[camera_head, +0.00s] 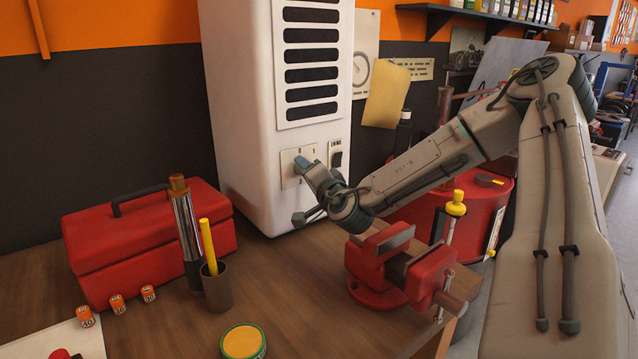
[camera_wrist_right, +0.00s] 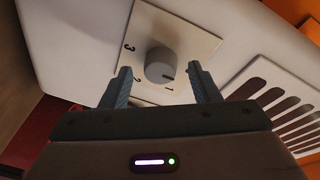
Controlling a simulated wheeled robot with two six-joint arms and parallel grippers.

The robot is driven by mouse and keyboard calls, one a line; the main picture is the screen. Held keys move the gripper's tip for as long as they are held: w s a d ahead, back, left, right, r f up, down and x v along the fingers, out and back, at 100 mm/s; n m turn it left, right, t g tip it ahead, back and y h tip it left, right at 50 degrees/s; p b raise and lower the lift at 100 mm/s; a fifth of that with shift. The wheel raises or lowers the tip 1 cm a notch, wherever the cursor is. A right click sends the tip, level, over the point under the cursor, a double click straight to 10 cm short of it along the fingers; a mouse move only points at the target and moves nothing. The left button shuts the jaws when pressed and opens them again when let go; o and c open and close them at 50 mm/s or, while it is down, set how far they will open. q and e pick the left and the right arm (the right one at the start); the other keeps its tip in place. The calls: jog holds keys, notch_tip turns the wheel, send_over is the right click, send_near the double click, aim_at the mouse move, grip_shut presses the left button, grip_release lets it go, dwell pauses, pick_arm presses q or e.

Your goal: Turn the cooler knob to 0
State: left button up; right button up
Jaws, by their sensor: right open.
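The white cooler (camera_head: 235,100) stands at the back of the wooden bench. Its square dial plate (camera_head: 287,170) is low on the front, and my right gripper (camera_head: 304,164) is right in front of it, hiding the knob. In the right wrist view the round grey knob (camera_wrist_right: 159,65) is on the tilted dial plate (camera_wrist_right: 185,35), with digits such as 3 and 1 around it. The knob's dark mark points near the 1. My right gripper (camera_wrist_right: 160,71) is open, one finger on each side of the knob, with gaps visible. Contact is not visible. My left gripper is not in view.
A rocker switch (camera_head: 337,158) is right of the dial. A red vise (camera_head: 385,265) stands below my right forearm. A red toolbox (camera_head: 145,240), a cup (camera_head: 217,287) with a yellow stick, and a round tin (camera_head: 243,342) are on the bench (camera_head: 300,310).

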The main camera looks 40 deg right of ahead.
pick_arm(q)
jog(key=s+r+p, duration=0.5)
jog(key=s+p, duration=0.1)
jog(key=p, duration=0.3)
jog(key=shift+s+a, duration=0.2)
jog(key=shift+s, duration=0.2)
pick_arm(e)
jog(key=v, duration=1)
jog(key=shift+r, duration=0.1)
